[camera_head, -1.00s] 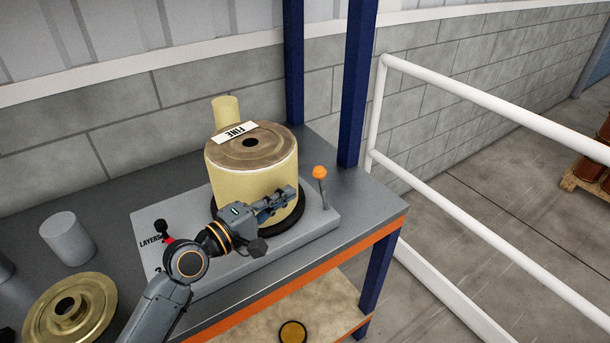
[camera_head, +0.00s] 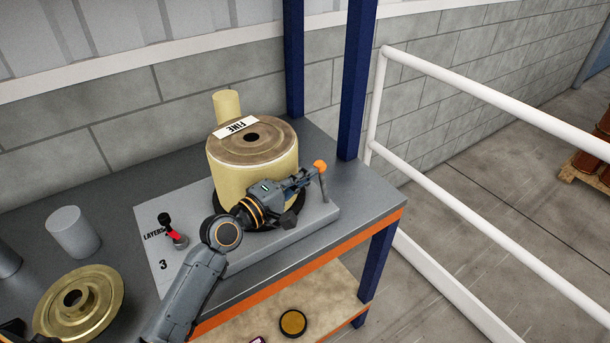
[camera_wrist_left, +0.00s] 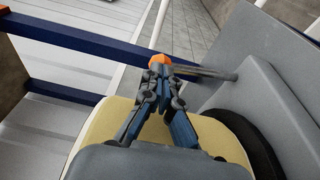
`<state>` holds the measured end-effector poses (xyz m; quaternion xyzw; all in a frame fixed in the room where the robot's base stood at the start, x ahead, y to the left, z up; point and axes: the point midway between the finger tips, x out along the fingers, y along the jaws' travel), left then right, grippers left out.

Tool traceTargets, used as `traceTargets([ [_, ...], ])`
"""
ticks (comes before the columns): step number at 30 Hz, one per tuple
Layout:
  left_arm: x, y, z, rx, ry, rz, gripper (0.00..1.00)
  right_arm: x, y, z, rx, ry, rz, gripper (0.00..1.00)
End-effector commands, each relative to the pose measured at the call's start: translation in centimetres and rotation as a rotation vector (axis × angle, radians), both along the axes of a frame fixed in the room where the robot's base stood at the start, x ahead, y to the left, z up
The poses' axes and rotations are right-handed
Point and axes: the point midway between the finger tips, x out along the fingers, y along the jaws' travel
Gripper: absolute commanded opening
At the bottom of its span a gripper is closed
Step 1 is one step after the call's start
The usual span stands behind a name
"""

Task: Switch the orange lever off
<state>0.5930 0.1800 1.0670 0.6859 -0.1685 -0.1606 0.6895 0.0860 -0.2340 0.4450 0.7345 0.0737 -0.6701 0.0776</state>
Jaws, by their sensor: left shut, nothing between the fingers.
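The orange lever, a grey rod with an orange knob (camera_head: 320,165), stands at the right end of the grey carousel base (camera_head: 300,228). My left gripper (camera_head: 314,175) is shut and empty, with its fingertips at the rod just below the knob. In the left wrist view the fingertips (camera_wrist_left: 162,72) overlap the orange knob (camera_wrist_left: 160,60), and the rod (camera_wrist_left: 205,73) runs right from it to the base. I cannot tell whether the fingers touch the lever.
A cream spool (camera_head: 232,172) labelled FINE stands on the base directly behind my left gripper. A red and black lever (camera_head: 172,234) is at the base's left. A brass flange (camera_head: 52,310) and a grey cylinder (camera_head: 73,232) stand further left. A blue post (camera_head: 356,80) rises behind the lever.

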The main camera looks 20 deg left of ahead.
Motion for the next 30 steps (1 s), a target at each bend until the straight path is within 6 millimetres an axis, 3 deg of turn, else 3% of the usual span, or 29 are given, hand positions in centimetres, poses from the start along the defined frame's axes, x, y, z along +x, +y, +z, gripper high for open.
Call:
traceTargets([
  [15, 3.7, -2.9, 1.9, -0.001, 0.000, -0.001, 0.00, 0.0, -0.1, 2.6, -0.001, 0.000, 0.001, 0.46],
  [30, 7.0, -5.5, 1.7, 0.000, -0.001, -0.001, 0.00, 0.0, -0.1, 2.7, -0.002, 0.000, 0.001, 0.46],
])
